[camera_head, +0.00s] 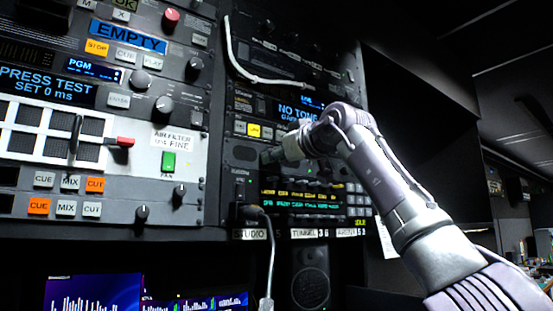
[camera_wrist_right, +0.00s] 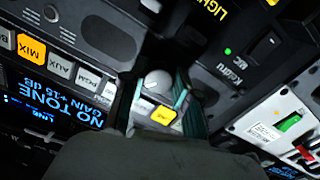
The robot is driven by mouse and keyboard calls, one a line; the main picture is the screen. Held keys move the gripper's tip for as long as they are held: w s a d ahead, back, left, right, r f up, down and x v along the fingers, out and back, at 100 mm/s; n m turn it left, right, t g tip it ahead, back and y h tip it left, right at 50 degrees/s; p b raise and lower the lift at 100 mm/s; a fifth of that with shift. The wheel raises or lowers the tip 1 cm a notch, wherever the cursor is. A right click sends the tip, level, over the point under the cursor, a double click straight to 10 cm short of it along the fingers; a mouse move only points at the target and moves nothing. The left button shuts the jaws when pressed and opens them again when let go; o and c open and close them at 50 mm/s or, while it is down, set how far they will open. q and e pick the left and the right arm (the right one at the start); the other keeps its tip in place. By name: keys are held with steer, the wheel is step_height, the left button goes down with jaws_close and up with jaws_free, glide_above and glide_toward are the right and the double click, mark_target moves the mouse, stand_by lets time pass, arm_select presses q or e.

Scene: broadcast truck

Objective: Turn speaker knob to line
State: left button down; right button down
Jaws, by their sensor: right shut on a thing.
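My right gripper (camera_head: 272,156) reaches the dark rack panel just right of a small oval speaker grille (camera_head: 245,154). In the right wrist view the gripper (camera_wrist_right: 157,88) is shut on a grey rounded knob (camera_wrist_right: 156,80), with a teal-edged finger on each side. The knob is partly hidden by the fingers, and its pointer mark cannot be made out. The speaker grille also shows in the wrist view (camera_wrist_right: 110,35). A display (camera_head: 297,111) above the gripper reads "NO TONE"; in the wrist view it (camera_wrist_right: 45,112) also shows "LINE" and a gain value. My left gripper is out of view.
A row of buttons with a lit yellow one (camera_head: 254,130) lies just above the gripper. A white cable (camera_head: 240,70) hangs above. The left panel (camera_head: 125,180) carries knobs and a red lever.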

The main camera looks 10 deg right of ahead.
steer(key=shift+f+m, duration=0.25)
steer(key=shift+m, duration=0.25)
steer(key=c, duration=0.9)
jaws_free()
steer(key=shift+o, duration=0.2)
steer(key=shift+r, duration=0.1)
steer(key=shift+s, duration=0.1)
steer(key=v, duration=1.1)
steer(key=shift+s+d, duration=0.2)
steer(key=shift+s, duration=0.15)
